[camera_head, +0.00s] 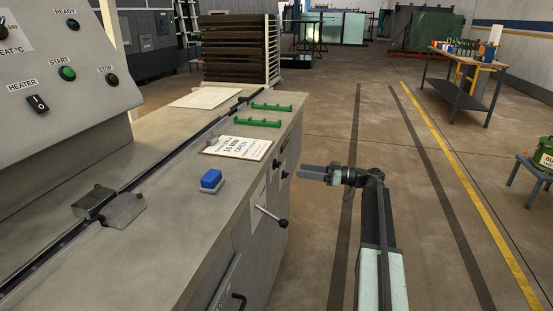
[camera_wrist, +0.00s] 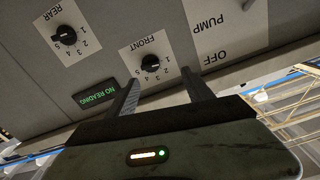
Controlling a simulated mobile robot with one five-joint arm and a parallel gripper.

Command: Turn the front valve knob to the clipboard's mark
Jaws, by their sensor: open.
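The front valve knob (camera_wrist: 150,63) is a black knob on a white plate marked FRONT with a number scale, upside down in the wrist view. Which number it points to is too small to tell. My gripper (camera_wrist: 162,78) is open and empty, its two fingers pointing toward the panel with the front knob between and beyond their tips. In the head view my gripper (camera_head: 314,172) is beside the machine's right side. The clipboard (camera_head: 238,147) lies on the machine top; its writing includes "15 MIN" and "OPEN", with the rest too small to read.
A rear knob (camera_wrist: 65,35), a NO READING display (camera_wrist: 96,93) and a PUMP OFF plate (camera_wrist: 226,30) are near the front knob. A lever (camera_head: 270,215) sticks out from the machine's side. Green handles (camera_head: 257,122) and a blue block (camera_head: 211,179) are on top.

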